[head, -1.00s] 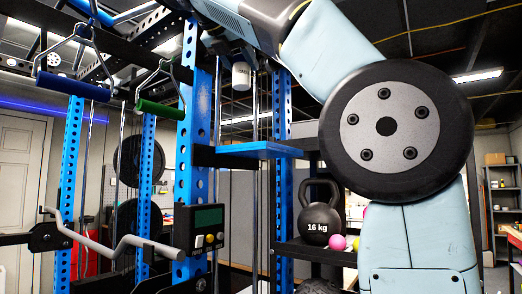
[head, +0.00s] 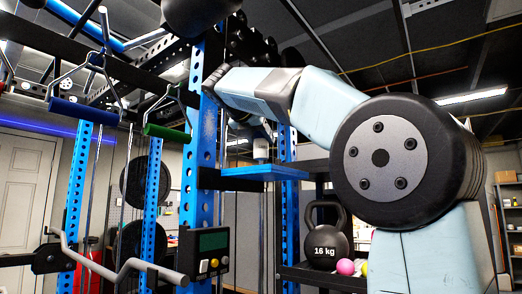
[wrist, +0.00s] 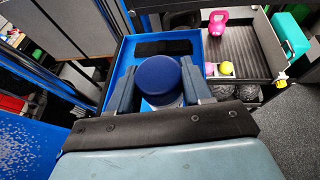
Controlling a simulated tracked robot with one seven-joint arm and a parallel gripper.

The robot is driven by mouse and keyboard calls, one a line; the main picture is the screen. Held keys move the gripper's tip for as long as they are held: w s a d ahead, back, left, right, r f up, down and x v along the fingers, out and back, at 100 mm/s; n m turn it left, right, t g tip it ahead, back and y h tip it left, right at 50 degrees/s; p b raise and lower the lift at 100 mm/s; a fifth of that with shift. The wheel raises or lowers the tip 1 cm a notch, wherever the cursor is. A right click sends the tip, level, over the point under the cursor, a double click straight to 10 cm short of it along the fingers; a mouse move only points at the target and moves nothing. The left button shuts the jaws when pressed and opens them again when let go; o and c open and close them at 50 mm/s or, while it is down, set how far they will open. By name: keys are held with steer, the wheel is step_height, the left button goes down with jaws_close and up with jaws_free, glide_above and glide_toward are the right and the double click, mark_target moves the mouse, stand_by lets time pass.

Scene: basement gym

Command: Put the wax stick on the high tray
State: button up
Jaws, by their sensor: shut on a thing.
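The wax stick (head: 261,149) looks like a short pale cylinder in the head view, upright at the blue high tray (head: 262,173). From above, in the wrist view, its round dark blue cap (wrist: 158,78) shows between the two fingers of my gripper (wrist: 160,88). My gripper is shut on the stick, with a finger on each side. The tray also shows in the wrist view (wrist: 124,52), blue-rimmed, with a dark patch inside beyond the stick. The stick is over the tray, its bottom at about tray height; I cannot tell whether it touches.
The tray juts from a blue rack post (head: 203,150). A black 16 kg kettlebell (head: 325,246) and a pink ball (head: 345,267) sit on a lower shelf. A pink kettlebell (wrist: 216,24) shows in the wrist view. Cable handles (head: 165,132) hang at left.

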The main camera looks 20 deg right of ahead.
mark_target(257, 144)
steer(key=shift+w+d+f, duration=0.1)
steer(key=shift+w+f, duration=0.05)
steer(key=shift+f, duration=1.65)
steer(key=shift+f, duration=0.1)
steer(key=o, duration=1.1)
steer(key=shift+c, duration=0.2)
steer(key=shift+a+r, duration=0.2)
steer(key=shift+r, duration=0.05)
steer(key=v, duration=1.1)
steer(key=shift+s, duration=0.3)
steer(key=shift+a+r, duration=0.1)
